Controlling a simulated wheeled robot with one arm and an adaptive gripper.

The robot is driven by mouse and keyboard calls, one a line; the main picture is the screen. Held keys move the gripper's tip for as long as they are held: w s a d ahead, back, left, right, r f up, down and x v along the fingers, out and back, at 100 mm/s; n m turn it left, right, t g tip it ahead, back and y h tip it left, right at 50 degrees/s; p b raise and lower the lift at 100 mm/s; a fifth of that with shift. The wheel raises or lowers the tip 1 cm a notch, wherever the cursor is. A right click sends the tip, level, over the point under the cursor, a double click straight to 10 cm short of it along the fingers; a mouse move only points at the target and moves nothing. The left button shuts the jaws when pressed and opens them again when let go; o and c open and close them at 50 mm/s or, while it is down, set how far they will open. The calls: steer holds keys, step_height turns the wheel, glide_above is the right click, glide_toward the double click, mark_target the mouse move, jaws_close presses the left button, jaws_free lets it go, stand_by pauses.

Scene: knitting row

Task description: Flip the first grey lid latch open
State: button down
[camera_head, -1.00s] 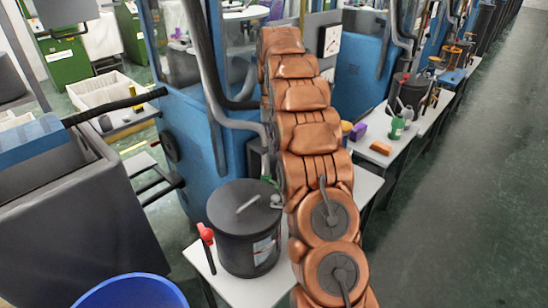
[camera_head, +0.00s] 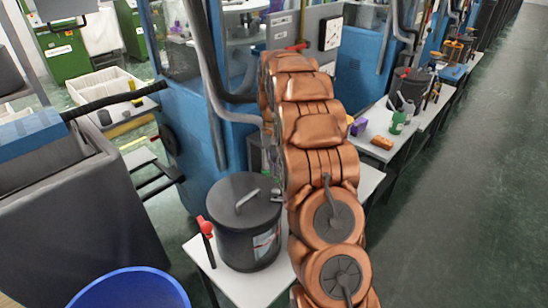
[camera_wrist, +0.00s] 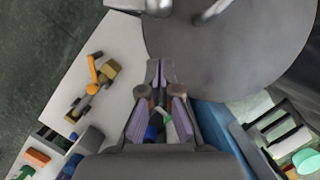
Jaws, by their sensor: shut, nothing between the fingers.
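A dark round lid (camera_wrist: 235,50) fills the upper right of the wrist view, with light grey latch-like parts (camera_wrist: 215,10) at the top edge. My gripper (camera_wrist: 159,72) has its purple-padded fingers together at the lid's lower left edge; I cannot tell whether they touch it. In the head view, a black lidded bin (camera_head: 243,225) stands on a white table, with a grey bar (camera_head: 247,200) on its lid. My gripper is hidden behind my copper arm there. I cannot tell whether both views show the same lid.
A red-headed tool (camera_head: 206,228) is beside the near bin. A blue tub (camera_head: 130,288) is at the bottom left. Another dark bin (camera_head: 409,84), bottles and an orange block (camera_head: 382,142) stand on tables to the right. The aisle floor (camera_head: 460,200) is clear.

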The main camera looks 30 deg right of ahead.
steer(key=shift+s+a+f+p, duration=0.1)
steer(key=shift+s+a+p, duration=0.25)
steer(key=shift+s, duration=0.3)
steer(key=shift+s+a+p, duration=0.25)
steer(key=shift+s+a, duration=0.15)
steer(key=shift+s, duration=0.25)
steer(key=shift+s+a+f, duration=0.15)
steer(key=shift+s, duration=0.1)
steer(key=shift+a, duration=0.1)
